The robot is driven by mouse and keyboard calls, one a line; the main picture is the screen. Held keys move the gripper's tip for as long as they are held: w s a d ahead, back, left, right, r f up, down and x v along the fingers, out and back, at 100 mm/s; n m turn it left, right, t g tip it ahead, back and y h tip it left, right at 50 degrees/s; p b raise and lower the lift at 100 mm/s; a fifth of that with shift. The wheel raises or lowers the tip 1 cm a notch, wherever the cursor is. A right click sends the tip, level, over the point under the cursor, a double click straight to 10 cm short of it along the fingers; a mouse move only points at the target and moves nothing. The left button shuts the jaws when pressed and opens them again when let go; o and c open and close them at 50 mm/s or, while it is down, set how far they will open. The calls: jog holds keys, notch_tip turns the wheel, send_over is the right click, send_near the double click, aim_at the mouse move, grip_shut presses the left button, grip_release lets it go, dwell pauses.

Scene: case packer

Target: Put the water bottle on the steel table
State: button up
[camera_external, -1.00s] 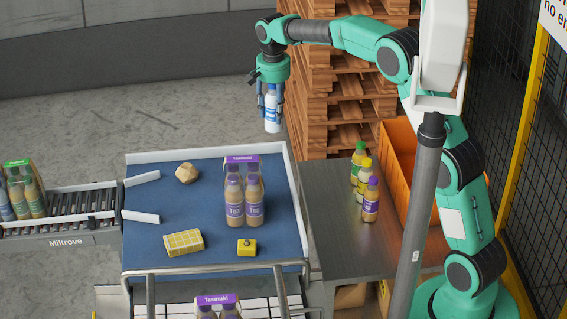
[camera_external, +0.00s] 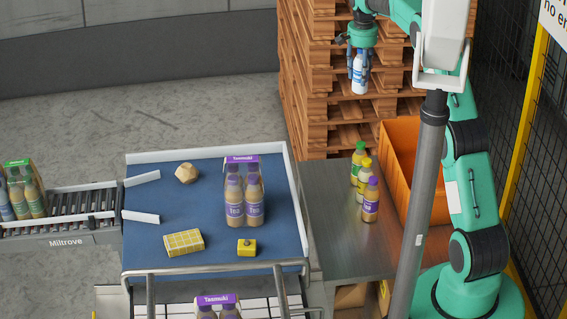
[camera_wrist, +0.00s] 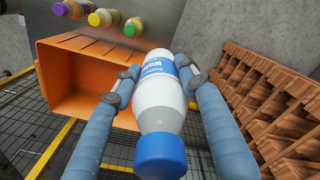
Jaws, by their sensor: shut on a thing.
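The water bottle (camera_external: 359,76) is white with a blue label and a blue cap. My gripper (camera_external: 358,66) is shut on it and holds it in the air, in front of the pallet stack and above the far end of the steel table. In the wrist view the bottle (camera_wrist: 160,115) lies between the two blue fingers of my gripper (camera_wrist: 155,88), its blue cap towards the camera. The steel table (camera_external: 325,215) stands right of the blue surface. Its front left part is bare.
Several juice bottles (camera_external: 370,199) stand in a row on the steel table, beside an orange crate (camera_external: 397,145). Stacked wooden pallets (camera_external: 303,75) rise behind. The blue surface (camera_external: 185,215) holds a bottle pack (camera_external: 244,195), a yellow box (camera_external: 183,242) and small items.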

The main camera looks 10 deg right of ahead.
notch_tip(320, 180, down, 22)
jog(key=d, duration=0.2)
jog(key=shift+w+d+f, duration=0.15)
jog(key=shift+w+d, duration=0.15)
jog(key=shift+w, duration=0.1)
jog(key=shift+f, duration=0.1)
jog(key=shift+f+p, duration=0.5)
jog(key=shift+f, duration=2.35)
jog(key=shift+f+p, duration=0.4)
jog(key=shift+f, duration=1.65)
jog(key=shift+f, duration=0.2)
